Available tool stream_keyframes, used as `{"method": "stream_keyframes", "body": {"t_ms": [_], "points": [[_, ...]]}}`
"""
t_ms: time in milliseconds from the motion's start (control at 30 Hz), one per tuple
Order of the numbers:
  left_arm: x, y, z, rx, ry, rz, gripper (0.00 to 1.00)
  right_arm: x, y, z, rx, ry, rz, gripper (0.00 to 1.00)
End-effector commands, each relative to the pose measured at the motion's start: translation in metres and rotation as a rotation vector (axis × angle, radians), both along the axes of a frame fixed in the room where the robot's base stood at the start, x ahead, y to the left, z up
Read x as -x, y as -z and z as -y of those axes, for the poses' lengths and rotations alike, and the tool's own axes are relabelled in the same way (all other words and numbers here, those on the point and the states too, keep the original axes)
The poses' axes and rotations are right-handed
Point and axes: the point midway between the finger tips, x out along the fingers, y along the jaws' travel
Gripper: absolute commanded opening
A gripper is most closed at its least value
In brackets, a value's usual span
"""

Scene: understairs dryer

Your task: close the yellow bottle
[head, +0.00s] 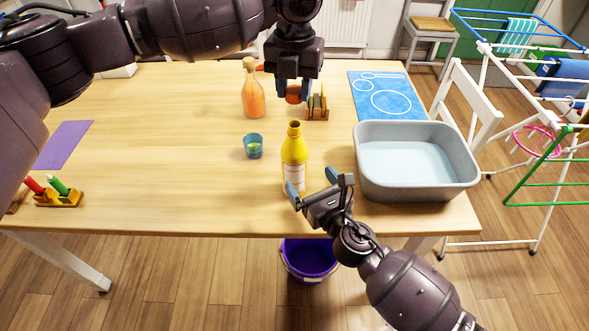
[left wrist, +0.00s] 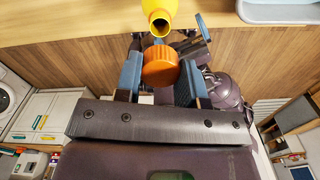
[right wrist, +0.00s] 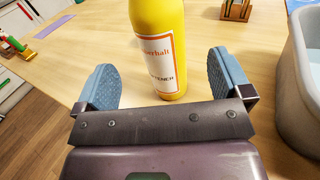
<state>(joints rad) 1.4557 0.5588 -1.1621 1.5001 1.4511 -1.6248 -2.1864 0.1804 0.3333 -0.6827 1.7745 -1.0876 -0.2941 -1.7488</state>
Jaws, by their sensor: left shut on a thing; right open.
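The yellow bottle (head: 294,160) stands upright and uncapped near the table's front edge, its open mouth showing in the left wrist view (left wrist: 160,22). My left gripper (head: 293,92) is shut on an orange cap (left wrist: 160,68), held above the table and apart from the bottle. In the head view the cap (head: 293,97) shows just behind the bottle's neck. My right gripper (head: 312,184) is open and low by the bottle's base. In the right wrist view its fingers (right wrist: 165,85) are spread to either side, with the labelled bottle (right wrist: 158,30) ahead between them, apparently untouched.
A grey basin (head: 400,193) stands right of the bottle. A blue cup (head: 253,147), an orange-filled glass bottle (head: 253,95) and a wooden holder (head: 317,112) stand behind. A blue mat (head: 385,100) lies back right. The table's left middle is clear.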

Motion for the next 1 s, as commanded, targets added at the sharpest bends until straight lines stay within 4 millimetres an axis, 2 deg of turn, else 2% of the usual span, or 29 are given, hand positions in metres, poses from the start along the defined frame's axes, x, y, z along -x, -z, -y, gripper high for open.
{"method": "stream_keyframes", "body": {"t_ms": [200,500,700,1000], "points": [[0.0,0.0,0.0,0.0,0.0,0.0,0.15,-0.033,-0.001,-0.017,0.0,0.001,0.001,0.96],[0.0,0.0,0.0,0.0,0.0,0.0,0.15,-0.067,0.0,-0.034,0.0,0.001,0.001,0.96],[0.0,0.0,0.0,0.0,0.0,0.0,0.15,-0.075,0.0,-0.039,0.0,0.0,0.0,0.96],[0.0,0.0,0.0,0.0,0.0,0.0,0.15,-0.076,0.0,-0.039,0.0,0.0,0.0,0.96]]}}
